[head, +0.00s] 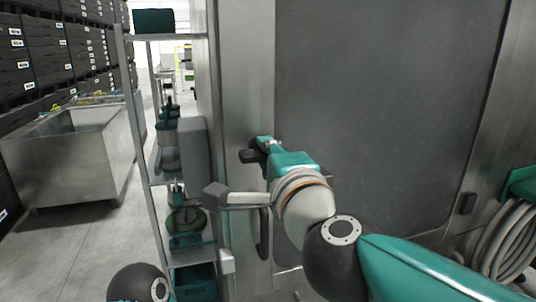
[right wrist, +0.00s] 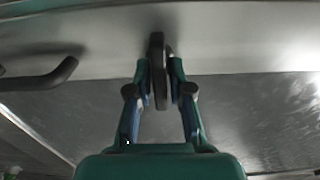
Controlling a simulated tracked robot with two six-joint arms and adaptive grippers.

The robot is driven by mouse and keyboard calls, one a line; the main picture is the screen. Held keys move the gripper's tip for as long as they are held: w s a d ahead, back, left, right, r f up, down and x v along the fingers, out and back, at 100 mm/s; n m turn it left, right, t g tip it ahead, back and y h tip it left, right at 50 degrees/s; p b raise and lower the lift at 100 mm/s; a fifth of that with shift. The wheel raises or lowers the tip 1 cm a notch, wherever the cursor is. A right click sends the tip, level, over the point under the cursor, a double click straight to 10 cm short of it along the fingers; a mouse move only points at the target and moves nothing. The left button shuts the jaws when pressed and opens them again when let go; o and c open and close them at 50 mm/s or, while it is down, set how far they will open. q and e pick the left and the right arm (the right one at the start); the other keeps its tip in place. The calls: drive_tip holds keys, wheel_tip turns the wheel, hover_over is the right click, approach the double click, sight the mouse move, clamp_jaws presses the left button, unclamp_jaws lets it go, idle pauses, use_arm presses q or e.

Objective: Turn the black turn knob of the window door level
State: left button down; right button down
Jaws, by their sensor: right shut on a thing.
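The window door (head: 390,90) has a large dark pane in a grey metal frame and fills the centre and right of the head view. Its black turn knob (head: 248,156) is on the frame strip left of the pane, partly hidden by my right gripper (head: 262,150). In the right wrist view the knob (right wrist: 158,72) is a flat dark bar between the two fingers (right wrist: 160,85), which are shut on it. The bar lies across the direction of the black handle (right wrist: 40,78) and looks about level. My left gripper is out of view.
The black handle (head: 264,232) stands upright below the knob. A metal shelf rack (head: 130,90) with green items is close on the left, a steel tub (head: 70,155) beyond it. A coiled grey hose (head: 510,240) hangs at the right.

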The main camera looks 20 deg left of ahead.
drive_tip(key=c, duration=1.2)
unclamp_jaws()
drive_tip(key=shift+w+d+f, duration=0.1)
drive_tip(key=shift+w+f, duration=0.1)
drive_tip(key=shift+s+r, duration=0.1)
drive_tip(key=shift+s+d, duration=0.15)
drive_tip(key=shift+s, duration=0.15)
drive_tip(key=v, duration=1.1)
drive_tip(key=shift+w+d, duration=0.1)
drive_tip(key=shift+d, duration=0.05)
